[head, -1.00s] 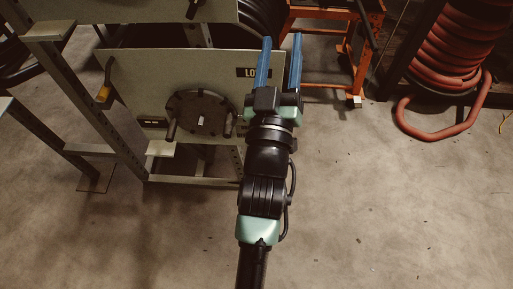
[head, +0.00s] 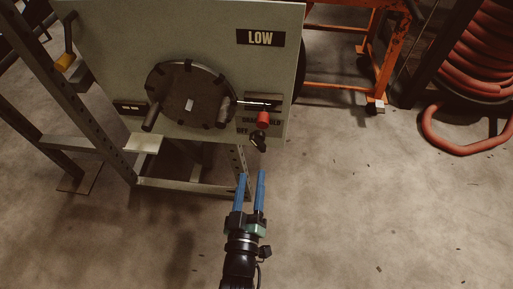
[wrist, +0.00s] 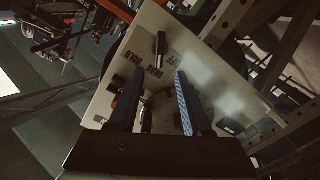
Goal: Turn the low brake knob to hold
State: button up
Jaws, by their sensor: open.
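The low brake knob (head: 258,141) is a small black knob at the lower right of the pale panel, below the LOW sign (head: 260,38). OFF, DRAG and HOLD lettering is printed around it. It also shows as a black bar-like knob in the wrist view (wrist: 160,43). I cannot tell which word it points at. My gripper (head: 251,173) is open and empty, its two blue fingers pointing at the panel. In the head view the fingertips appear just below the knob and apart from it. In the wrist view the knob appears beyond the gap between the fingertips (wrist: 158,72).
A red knob (head: 263,120) sticks out just above the brake knob. A dark round disc with handles (head: 188,98) is to its left. The panel (head: 150,40) sits on a metal frame. An orange stand (head: 376,60) and a red hose coil (head: 470,60) are at right.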

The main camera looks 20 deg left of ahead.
aim_at(256, 145)
jog(key=b+x, duration=0.2)
jog(key=x, duration=0.8)
grip_shut()
